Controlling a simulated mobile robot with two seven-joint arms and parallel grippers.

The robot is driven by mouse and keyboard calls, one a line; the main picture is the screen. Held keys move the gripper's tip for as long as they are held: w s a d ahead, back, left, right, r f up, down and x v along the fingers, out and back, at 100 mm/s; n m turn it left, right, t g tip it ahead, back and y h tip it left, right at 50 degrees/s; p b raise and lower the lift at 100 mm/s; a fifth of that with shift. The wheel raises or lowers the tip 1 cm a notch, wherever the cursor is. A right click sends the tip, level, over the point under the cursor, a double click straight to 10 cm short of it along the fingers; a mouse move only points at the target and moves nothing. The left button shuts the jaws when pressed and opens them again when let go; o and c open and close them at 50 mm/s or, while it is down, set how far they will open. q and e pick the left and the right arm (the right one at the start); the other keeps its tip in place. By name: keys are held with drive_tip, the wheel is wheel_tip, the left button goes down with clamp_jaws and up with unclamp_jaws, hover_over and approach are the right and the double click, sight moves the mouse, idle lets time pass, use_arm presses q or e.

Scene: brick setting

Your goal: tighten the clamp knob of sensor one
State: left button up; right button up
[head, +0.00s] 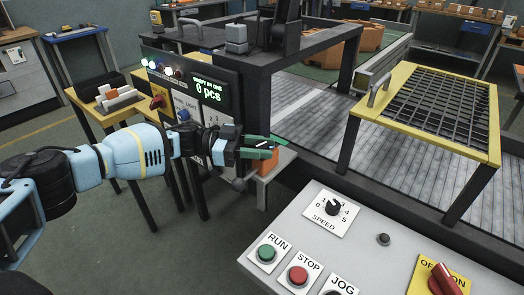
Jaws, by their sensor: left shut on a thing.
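My left gripper (268,147), with green fingers, reaches in from the left in front of the counter panel. It is shut on an orange block (264,163), which shows at and below the fingertips, above a light grey ledge (278,160). The fingers cover part of the block. A small grey box (236,38) stands on the dark frame above the panel; I cannot tell whether it is sensor one. I cannot make out the clamp knob. My right gripper is not in view.
The counter panel (209,92) reads 0 pcs. A grey control console (350,245) with RUN, STOP and JOG buttons and a speed dial fills the front right. A yellow-framed grid table (400,78) stands at the right. A small yellow table (85,100) stands behind my arm.

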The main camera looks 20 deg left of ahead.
use_arm(q)
drive_tip(key=shift+r+m+g+b, duration=0.1)
drive_tip(key=shift+m+g+b, duration=0.3)
drive_tip(key=shift+g, duration=0.3)
drive_tip(key=o, duration=1)
drive_tip(key=shift+c, duration=0.2)
drive_tip(key=a+b, duration=0.1)
drive_tip(key=a, duration=0.6)
drive_tip(key=shift+s+a, duration=0.35)
drive_tip(key=shift+s, duration=0.05)
drive_tip(key=shift+c, duration=0.4)
